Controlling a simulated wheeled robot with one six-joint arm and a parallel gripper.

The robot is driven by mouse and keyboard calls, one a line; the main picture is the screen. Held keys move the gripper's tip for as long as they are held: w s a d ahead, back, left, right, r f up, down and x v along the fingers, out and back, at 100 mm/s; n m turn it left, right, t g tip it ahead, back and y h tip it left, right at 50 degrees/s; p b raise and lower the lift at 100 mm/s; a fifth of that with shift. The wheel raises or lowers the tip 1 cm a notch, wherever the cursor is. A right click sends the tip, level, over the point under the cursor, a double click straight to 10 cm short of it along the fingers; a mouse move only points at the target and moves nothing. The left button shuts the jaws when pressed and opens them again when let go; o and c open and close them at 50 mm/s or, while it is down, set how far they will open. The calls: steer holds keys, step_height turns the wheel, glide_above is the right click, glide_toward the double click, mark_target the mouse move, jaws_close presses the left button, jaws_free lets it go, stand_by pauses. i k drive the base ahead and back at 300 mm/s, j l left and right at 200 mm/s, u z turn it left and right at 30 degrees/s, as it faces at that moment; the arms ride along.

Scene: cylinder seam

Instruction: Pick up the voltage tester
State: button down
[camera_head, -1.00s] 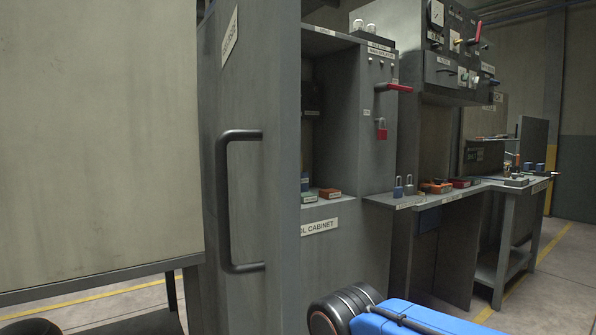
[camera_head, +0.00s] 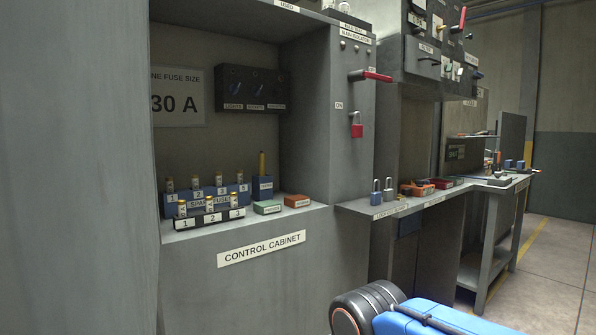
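A thin upright yellow-orange stick (camera_head: 262,163) stands in a small blue holder (camera_head: 263,188) on the control cabinet's shelf; it looks like a pen-type voltage tester, but the holder's label is too small to read. It stands to the right of the fuse racks, with its lower part hidden in the holder. My gripper is not in view. Only a blue and black part of my arm shows at the bottom right, well below and to the right of the shelf.
Blue (camera_head: 205,196) and black (camera_head: 210,219) racks hold several fuses. A red-handled switch (camera_head: 370,75) and red padlock (camera_head: 356,130) are on the cabinet's right front. Padlocks stand on a ledge (camera_head: 360,208).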

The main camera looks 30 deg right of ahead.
mark_target(262, 155)
steer(key=i+l+z, duration=0.35)
steer(key=l+z, duration=0.15)
steer(key=l, duration=0.15)
steer(key=i+l+z, duration=0.1)
steer(key=l+z, duration=0.15)
steer(key=l, duration=0.2)
